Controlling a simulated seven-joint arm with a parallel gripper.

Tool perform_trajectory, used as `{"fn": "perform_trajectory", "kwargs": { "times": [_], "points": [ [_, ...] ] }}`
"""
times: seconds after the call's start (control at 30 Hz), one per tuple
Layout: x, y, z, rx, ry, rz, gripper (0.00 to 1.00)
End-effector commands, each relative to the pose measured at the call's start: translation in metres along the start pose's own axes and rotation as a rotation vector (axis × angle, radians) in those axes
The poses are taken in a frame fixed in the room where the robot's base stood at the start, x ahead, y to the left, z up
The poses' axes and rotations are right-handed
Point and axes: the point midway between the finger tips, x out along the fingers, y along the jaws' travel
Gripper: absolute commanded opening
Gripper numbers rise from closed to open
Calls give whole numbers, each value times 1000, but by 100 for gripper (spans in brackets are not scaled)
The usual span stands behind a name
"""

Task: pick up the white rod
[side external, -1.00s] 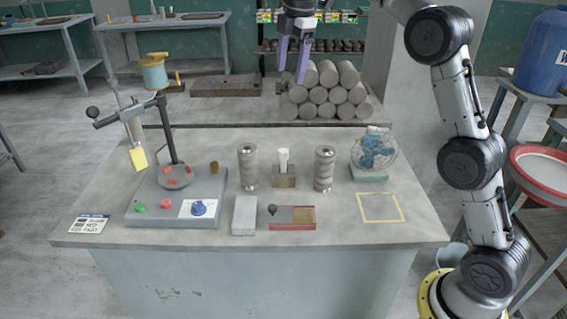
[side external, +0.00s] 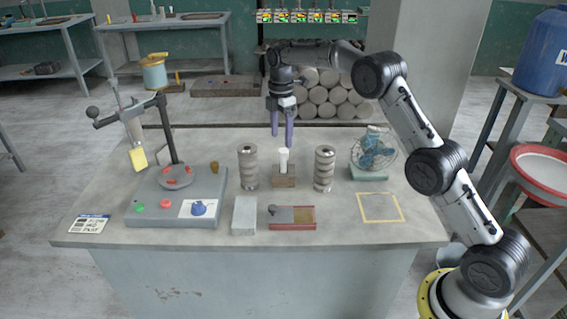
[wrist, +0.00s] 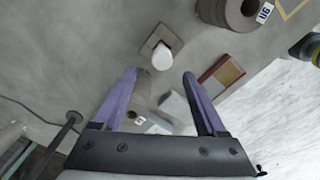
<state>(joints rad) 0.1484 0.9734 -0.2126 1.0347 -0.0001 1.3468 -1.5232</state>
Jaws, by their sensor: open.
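The white rod (side external: 284,160) stands upright in a small brown block (side external: 284,176) on the table, between two ribbed grey cylinders (side external: 248,167) (side external: 324,168). In the wrist view the white rod (wrist: 162,60) shows from above, set in its square block (wrist: 167,41), beyond the fingertips. My gripper (side external: 282,140) is open and empty, with purple fingers pointing down. In the side view its tips appear just above the rod's top. In the wrist view my gripper (wrist: 160,72) has its fingers apart, with the rod ahead of the gap between them.
The ribbed cylinders stand close on both sides of the block. A fan (side external: 372,152) is to the right. A grey block (side external: 245,215) and a red-edged tray (side external: 292,217) lie in front. A stand with a grey base (side external: 180,205) is at left. A yellow outlined square (side external: 380,207) is empty.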

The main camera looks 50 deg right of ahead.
Motion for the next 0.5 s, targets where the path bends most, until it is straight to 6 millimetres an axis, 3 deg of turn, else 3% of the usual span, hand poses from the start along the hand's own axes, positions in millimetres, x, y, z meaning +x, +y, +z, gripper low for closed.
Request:
{"fn": "perform_trajectory", "kwargs": {
  "times": [0.27,0.5],
  "points": [
    [20,-2,2,1,0,-2,74],
    [53,-4,6,1,0,-1,74]
  ]
}}
